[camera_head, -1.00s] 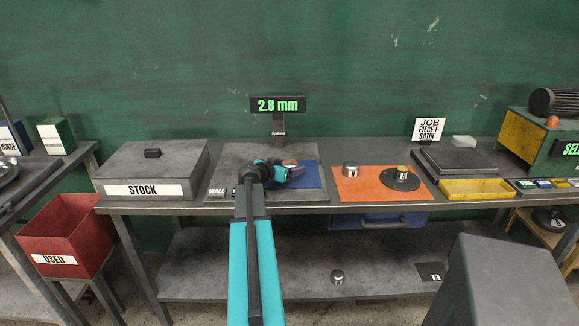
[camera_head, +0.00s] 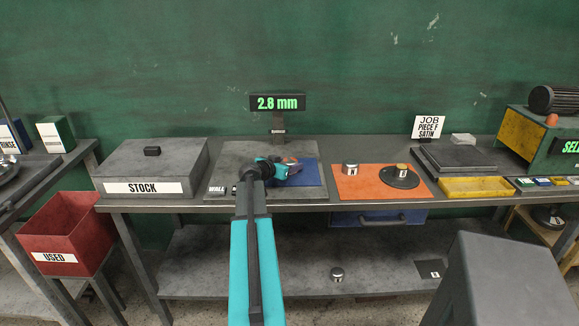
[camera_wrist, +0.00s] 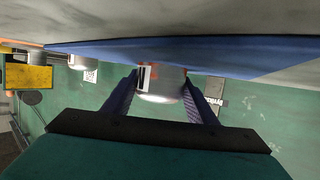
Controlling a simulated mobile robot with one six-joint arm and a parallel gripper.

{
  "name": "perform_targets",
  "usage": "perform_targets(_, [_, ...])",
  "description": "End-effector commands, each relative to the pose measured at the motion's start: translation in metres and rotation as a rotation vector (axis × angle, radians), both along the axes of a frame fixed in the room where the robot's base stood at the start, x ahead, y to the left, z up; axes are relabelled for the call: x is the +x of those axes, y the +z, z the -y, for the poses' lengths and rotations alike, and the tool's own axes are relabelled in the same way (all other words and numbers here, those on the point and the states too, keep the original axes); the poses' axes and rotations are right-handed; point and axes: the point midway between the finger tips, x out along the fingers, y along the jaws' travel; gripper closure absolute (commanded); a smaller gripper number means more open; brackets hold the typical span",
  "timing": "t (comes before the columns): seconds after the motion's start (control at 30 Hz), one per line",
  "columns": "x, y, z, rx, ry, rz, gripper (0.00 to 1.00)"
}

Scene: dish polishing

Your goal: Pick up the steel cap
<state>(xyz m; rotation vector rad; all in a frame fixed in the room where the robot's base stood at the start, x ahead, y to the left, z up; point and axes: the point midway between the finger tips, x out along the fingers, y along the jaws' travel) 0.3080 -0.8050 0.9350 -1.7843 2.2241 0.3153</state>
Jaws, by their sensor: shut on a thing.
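My gripper (camera_wrist: 160,100) is over the blue mat (camera_head: 309,173), its two dark fingers closed on a short silvery cap (camera_wrist: 158,90). The cap matches the steel cap and shows an orange tinge and a dark stripe on its side. In the wrist view it sits between the fingers, close against the blue mat; I cannot tell whether it touches the mat. In the head view my gripper mostly hides it. A similar silvery cap (camera_head: 350,169) stands on the orange mat (camera_head: 347,190) to the right.
The STOCK block (camera_head: 150,166) stands to the left, and a display post (camera_head: 278,122) rises behind. Another cap (camera_head: 337,274) is on the lower shelf. A yellow tray (camera_head: 477,188) is at right.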

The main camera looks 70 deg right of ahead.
Motion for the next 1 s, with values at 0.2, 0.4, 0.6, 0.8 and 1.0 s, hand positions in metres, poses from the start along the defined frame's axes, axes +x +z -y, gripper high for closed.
perform_targets(0.2, [0.001,0.001,0.0,-0.001,0.001,-0.001,0.84])
perform_targets(0.4, [0.001,0.003,0.0,-0.002,0.001,-0.001,0.84])
perform_targets(0.6, [0.001,0.014,0.0,-0.003,0.002,0.001,0.84])
perform_targets(0.8, [0.001,0.03,0.0,-0.003,0.001,0.0,0.84])
perform_targets(1.0, [0.0,0.036,-0.017,-0.002,0.003,0.0,0.84])
